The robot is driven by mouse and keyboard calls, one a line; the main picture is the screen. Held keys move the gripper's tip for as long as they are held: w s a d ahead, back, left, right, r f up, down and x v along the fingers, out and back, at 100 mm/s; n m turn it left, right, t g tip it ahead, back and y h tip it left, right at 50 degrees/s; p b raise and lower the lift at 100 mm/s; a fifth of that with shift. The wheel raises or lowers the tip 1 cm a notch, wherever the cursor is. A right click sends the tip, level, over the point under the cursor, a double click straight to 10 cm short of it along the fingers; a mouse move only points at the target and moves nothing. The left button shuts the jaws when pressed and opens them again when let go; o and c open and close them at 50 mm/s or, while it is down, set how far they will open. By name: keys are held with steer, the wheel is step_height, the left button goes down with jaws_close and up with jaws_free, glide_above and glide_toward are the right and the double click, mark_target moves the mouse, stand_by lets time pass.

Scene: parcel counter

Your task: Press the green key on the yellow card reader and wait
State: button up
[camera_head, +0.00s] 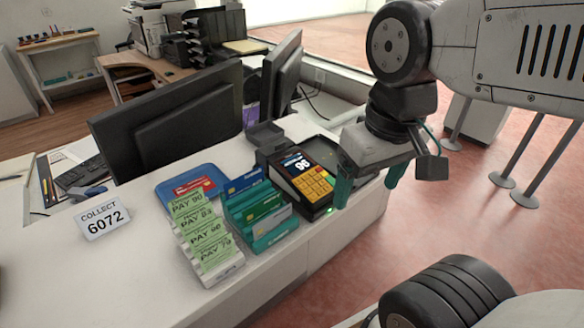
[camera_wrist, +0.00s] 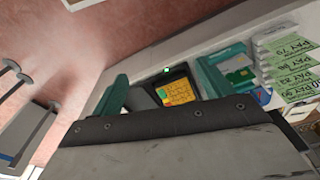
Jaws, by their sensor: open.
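The card reader (camera_head: 290,190) is black with a yellow keypad (camera_head: 316,184) and a lit screen showing a two-digit number, perhaps 96. It stands on the white counter near its right edge. I cannot make out the green key clearly. A small green light (camera_head: 330,210) glows at the reader's near edge. My gripper (camera_head: 369,180) is open and empty, with its fingers apart, just right of the reader.
A teal rack (camera_head: 262,236) of bank cards stands left of the reader. Beyond it are green PAY slips (camera_head: 206,236) in a white holder, a blue tray (camera_head: 176,184) with a red card, and a COLLECT 6072 sign (camera_head: 104,218). Dark monitors (camera_head: 170,120) stand behind.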

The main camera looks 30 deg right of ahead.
jaws_close()
stand_by(1.4)
